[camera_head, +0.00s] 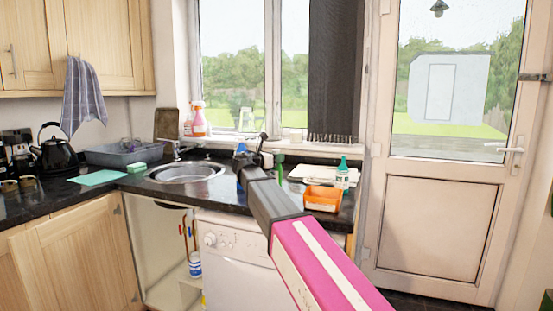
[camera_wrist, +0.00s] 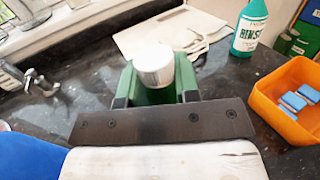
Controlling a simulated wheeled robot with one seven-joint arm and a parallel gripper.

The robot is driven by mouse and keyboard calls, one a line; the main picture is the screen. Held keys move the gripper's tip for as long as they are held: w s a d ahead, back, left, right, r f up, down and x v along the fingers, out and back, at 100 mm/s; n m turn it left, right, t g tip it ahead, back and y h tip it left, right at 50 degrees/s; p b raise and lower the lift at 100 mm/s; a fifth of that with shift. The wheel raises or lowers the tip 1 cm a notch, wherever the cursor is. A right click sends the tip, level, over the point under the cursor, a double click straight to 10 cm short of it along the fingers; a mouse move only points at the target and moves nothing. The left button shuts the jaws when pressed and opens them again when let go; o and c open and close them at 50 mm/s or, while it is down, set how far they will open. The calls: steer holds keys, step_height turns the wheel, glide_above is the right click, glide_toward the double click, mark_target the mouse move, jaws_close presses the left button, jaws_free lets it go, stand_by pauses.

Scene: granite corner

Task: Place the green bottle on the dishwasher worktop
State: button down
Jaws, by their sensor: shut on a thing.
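In the wrist view my gripper (camera_wrist: 155,88) is shut on a green bottle (camera_wrist: 152,97) with a white cap, seen from above the cap. Much of its body is hidden by the cap and the dark gripper plate. It is over the dark granite worktop (camera_wrist: 75,90); I cannot tell whether its base touches. In the head view my arm reaches over the worktop (camera_head: 222,197) above the white dishwasher (camera_head: 235,262), and hides much of the gripper. A second green bottle, with a white label (camera_wrist: 249,30), stands at the back right, also in the head view (camera_head: 342,176).
An orange bin (camera_wrist: 270,98) with blue-and-white blocks stands right of my gripper. White boards (camera_wrist: 150,38) lie behind it. The sink (camera_head: 186,172) is to the left, with a tap. The window sill and spray bottles (camera_head: 198,122) are behind. Bare granite shows between gripper and bin.

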steer(key=shift+f, duration=0.1)
steer(key=c, duration=0.8)
jaws_free()
steer(key=shift+c, duration=0.2)
steer(key=shift+s+a, duration=0.1)
steer(key=shift+s, duration=0.05)
steer(key=v, duration=1.1)
steer(key=shift+s+a, duration=0.2)
steer(key=shift+a, duration=0.1)
